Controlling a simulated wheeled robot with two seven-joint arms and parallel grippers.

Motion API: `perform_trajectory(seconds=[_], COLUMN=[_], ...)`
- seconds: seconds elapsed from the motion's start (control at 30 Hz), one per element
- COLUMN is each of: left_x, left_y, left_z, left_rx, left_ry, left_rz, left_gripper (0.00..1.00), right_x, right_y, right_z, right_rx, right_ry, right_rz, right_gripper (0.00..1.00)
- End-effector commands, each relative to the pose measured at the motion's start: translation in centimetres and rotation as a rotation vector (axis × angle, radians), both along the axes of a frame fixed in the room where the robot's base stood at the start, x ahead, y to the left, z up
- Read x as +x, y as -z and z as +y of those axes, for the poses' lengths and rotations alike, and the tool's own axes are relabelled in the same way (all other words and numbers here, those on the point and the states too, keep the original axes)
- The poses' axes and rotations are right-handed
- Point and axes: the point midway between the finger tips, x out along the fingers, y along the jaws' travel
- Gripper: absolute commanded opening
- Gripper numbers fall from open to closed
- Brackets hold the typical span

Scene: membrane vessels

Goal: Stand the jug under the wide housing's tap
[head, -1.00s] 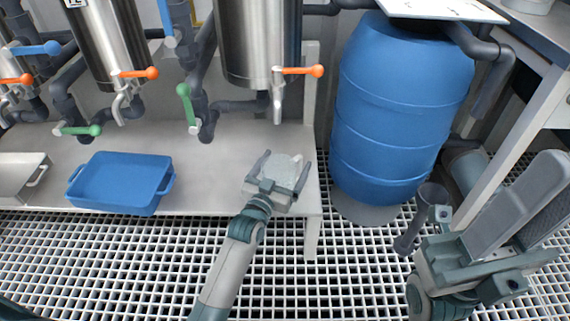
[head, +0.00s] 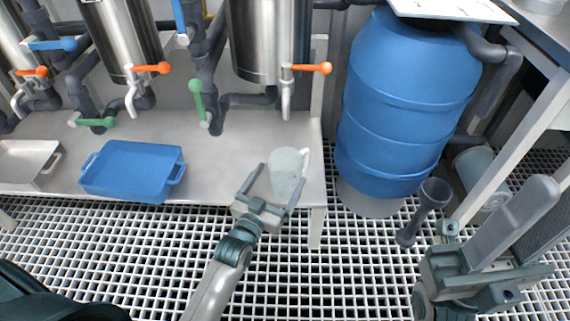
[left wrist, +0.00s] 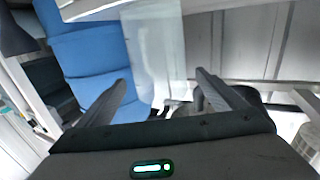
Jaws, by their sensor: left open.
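The jug (head: 287,172), pale and translucent with a handle on its right, stands upright near the bench's front edge. In the left wrist view the jug (left wrist: 155,50) shows ahead of the fingers. My left gripper (head: 280,182) is open at the jug's near side, a finger towards each side; I cannot tell whether they touch it. The rightmost steel housing (head: 265,40) looks widest. Its tap has an orange lever (head: 310,68) and a spout (head: 286,100), which is behind and above the jug. My right gripper (head: 535,215) is open and empty at the right.
The steel bench (head: 230,165) has clear room left of the jug and below the spout. A blue tray (head: 135,172) and a grey tray (head: 25,160) are farther left. A blue barrel (head: 405,110) stands close to the bench's right end. Dark pipes run behind.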

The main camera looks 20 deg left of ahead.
Motion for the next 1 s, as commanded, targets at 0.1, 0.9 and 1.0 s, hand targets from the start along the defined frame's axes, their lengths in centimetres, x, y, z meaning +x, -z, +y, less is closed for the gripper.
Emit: perform_trajectory(seconds=[0.1, 0.9, 1.0], left_x=[-1.5, -2.5, -2.4], left_y=[0.0, -0.6, -2.4], left_z=[0.2, 0.2, -0.3], left_rx=[0.000, -0.002, -0.006], left_ry=[0.000, 0.002, 0.007], left_rz=[0.002, -0.015, -0.064], left_gripper=[0.90, 0.90, 0.90], right_x=[0.1, 0.0, 0.0], right_y=[0.1, 0.4, 0.3], right_z=[-0.1, -0.2, -0.1], right_rx=[-0.004, -0.005, -0.003], right_ry=[0.005, 0.009, 0.009], right_rz=[0.018, 0.025, 0.021], right_gripper=[0.31, 0.31, 0.31])
